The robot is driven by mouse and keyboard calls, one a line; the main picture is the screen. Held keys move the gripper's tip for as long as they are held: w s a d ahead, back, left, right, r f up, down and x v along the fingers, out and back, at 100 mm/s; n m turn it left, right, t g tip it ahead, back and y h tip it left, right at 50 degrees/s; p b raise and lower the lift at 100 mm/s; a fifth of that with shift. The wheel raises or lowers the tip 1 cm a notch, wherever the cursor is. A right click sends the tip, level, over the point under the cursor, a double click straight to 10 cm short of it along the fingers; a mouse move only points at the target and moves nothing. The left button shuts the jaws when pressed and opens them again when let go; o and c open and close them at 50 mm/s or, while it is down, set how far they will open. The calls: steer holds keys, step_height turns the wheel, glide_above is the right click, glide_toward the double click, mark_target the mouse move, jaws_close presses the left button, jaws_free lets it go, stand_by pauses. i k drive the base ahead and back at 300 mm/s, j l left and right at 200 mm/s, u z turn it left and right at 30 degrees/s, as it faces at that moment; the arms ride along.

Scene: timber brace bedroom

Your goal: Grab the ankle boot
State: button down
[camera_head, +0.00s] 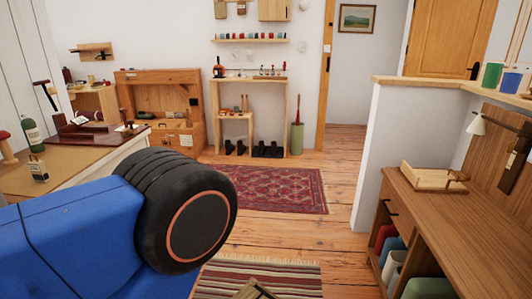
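Small dark footwear stands on the floor under the narrow wooden console against the back wall. One dark pair (235,148) is at the left, below a small wooden stand. More dark footwear (267,150) stands just right of it. They are too small and dark to tell which is the ankle boot. My blue arm with its black, orange-ringed joint fills the lower left of the view. My gripper is not in view, so its opening and anything in it cannot be seen.
A red patterned rug (268,188) lies on the plank floor before the console (287,112). A striped rug (300,274) lies nearer. A table (72,172) stands at left, a wooden workbench (440,215) at right. A green cylinder (297,138) stands right of the console.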

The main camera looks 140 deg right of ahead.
mark_target(274, 149)
steer(key=z, duration=4.85)
steer(key=i, duration=3.45)
steer(key=i+u, duration=0.25)
steer(key=i, duration=0.3)
steer(key=i+l+u, duration=0.25)
steer(key=i, duration=0.3)
steer(key=j, duration=0.1)
